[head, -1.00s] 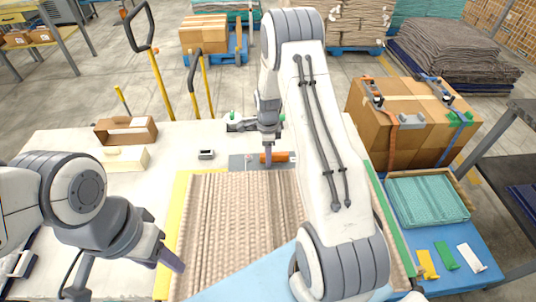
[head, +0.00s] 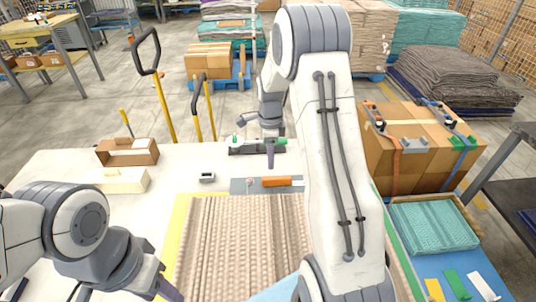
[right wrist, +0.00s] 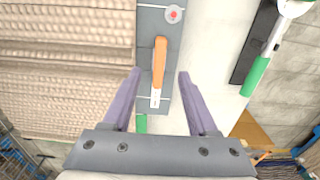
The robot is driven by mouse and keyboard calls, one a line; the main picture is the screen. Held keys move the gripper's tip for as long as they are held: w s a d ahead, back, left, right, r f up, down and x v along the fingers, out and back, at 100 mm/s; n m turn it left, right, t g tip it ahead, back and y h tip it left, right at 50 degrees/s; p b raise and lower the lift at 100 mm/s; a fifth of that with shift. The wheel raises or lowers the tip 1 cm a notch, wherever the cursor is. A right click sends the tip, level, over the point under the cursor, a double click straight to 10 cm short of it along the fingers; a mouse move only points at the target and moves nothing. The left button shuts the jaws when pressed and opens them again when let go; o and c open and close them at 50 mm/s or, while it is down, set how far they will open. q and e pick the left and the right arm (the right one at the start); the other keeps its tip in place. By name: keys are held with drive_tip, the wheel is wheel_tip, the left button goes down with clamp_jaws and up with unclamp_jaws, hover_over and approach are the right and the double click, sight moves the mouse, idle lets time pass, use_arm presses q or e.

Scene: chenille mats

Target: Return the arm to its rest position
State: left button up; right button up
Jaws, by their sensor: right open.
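My right gripper (head: 270,160) is open and empty. In the head view it shows beyond the grey tool plate (head: 240,186). In the right wrist view its two purple fingers (right wrist: 160,77) stand apart, with the orange-handled tool (right wrist: 159,62) seen between them. That tool lies flat on the grey plate (right wrist: 147,25), and its orange handle also shows in the head view (head: 277,181). The beige ribbed chenille mat (head: 235,235) lies in front of the plate. My left gripper (head: 168,290) is at the lower left, partly cut off, and its jaw opening is unclear.
A green-handled tool (right wrist: 255,75) lies on a dark strip at the table's back edge. A small grey device (head: 207,178) and a cream box (head: 122,180) are on the left. A large cardboard box (head: 425,150) and a teal stack (head: 432,222) stand right. The white tabletop at left is mostly clear.

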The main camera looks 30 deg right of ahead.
drive_tip(key=s+a+r+n, duration=0.3)
drive_tip(key=a+n, duration=0.2)
drive_tip(key=a, duration=0.2)
drive_tip(key=s+a+r+n, duration=0.3)
drive_tip(key=a+n, duration=0.1)
drive_tip(key=a, duration=0.2)
drive_tip(key=s+a+r+n, duration=0.3)
drive_tip(key=s+a+n, duration=0.15)
drive_tip(key=a, duration=0.25)
drive_tip(key=s+a+r+n, duration=0.1)
drive_tip(key=s+a+n, duration=0.2)
drive_tip(key=s+n, duration=0.5)
drive_tip(key=s+a+n+y, duration=0.1)
drive_tip(key=s+a+n, duration=0.3)
drive_tip(key=s+n, duration=0.5)
drive_tip(key=shift+s+r, duration=0.4)
drive_tip(key=shift+s, duration=0.5)
